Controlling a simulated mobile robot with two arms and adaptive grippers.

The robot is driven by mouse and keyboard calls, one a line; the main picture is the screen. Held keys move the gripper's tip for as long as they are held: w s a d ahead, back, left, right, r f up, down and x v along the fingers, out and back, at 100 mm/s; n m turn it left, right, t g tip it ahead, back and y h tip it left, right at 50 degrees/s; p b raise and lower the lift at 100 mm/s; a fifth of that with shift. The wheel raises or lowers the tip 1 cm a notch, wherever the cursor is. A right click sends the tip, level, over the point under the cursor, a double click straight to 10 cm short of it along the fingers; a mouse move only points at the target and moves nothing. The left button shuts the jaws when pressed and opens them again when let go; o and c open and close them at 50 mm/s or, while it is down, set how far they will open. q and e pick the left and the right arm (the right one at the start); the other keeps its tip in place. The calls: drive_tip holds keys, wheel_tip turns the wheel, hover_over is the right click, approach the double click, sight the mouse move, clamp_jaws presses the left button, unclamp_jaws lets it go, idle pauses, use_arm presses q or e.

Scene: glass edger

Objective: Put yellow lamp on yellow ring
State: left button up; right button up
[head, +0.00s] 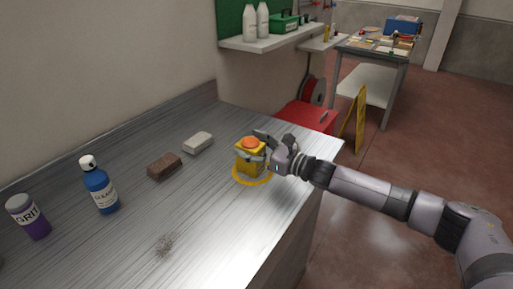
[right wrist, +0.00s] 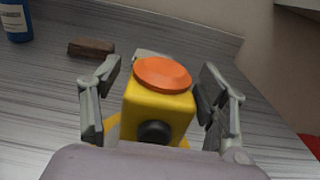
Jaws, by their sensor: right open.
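The yellow lamp (head: 249,159) has a boxy yellow body with an orange top and stands upright on the metal worktop. The yellow ring (head: 240,180) lies flat on the worktop and shows around the lamp's base, so the lamp stands within it. In the right wrist view the lamp (right wrist: 158,108) sits between the fingers. My right gripper (head: 262,150) is open, with a finger on either side of the lamp; a gap shows beside the body in the right wrist view (right wrist: 155,105). Part of the ring is hidden by the lamp. My left gripper is not in view.
A white block (head: 198,143), a brown block (head: 164,166), a blue bottle (head: 100,190) and a purple bottle (head: 30,218) stand left on the metal worktop (head: 215,225). A shelf (head: 275,37) hangs behind. The worktop's front middle is mostly clear.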

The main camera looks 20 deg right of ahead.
drive_tip(key=b+v, duration=0.1)
drive_tip(key=v, duration=0.4)
drive_tip(key=b+v, duration=0.1)
drive_tip(key=v, duration=0.4)
drive_tip(key=shift+s+d+f, duration=0.1)
drive_tip(key=shift+d+f, duration=0.05)
drive_tip(key=shift+f, duration=0.05)
drive_tip(key=shift+b+v, duration=0.3)
drive_tip(key=shift+v, duration=0.5)
drive_tip(key=shift+r, duration=0.15)
